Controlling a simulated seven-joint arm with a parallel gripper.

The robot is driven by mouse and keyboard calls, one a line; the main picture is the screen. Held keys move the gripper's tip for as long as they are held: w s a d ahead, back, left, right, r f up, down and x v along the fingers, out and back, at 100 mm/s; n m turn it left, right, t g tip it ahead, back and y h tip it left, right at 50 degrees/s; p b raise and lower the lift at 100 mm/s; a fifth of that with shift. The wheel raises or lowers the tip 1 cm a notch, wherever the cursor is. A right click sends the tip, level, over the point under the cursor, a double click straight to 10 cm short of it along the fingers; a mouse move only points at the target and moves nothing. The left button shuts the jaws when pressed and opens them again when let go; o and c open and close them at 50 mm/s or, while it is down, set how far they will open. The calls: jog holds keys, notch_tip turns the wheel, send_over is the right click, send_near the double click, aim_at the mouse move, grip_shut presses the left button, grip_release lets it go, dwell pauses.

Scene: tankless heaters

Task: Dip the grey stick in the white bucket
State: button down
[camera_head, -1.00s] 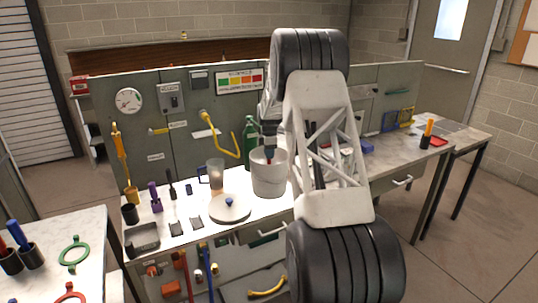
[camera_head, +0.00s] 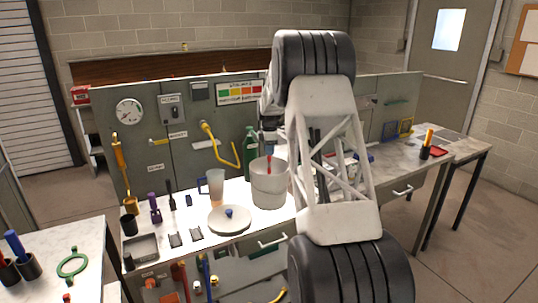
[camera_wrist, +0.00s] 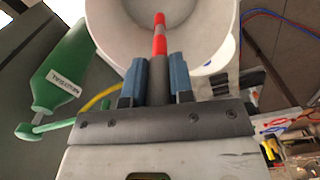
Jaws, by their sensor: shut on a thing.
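The white bucket (camera_head: 269,190) stands upright on the bench, and its open mouth fills the top of the wrist view (camera_wrist: 205,22). My gripper (camera_wrist: 157,78) is shut on the grey stick (camera_wrist: 158,72), between its two blue-grey fingers. The stick has a red end with a pale band, which points into the bucket's mouth in the wrist view. In the head view my gripper (camera_head: 268,138) is above the bucket, and the red part of the stick shows at the rim. Whether the tip touches the bucket's inside is hidden.
A green bottle (camera_head: 249,150) stands behind the bucket, left of my gripper. A yellow pipe (camera_head: 222,147) is on the panel behind.

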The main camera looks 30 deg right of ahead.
jog(key=shift+r, duration=4.5)
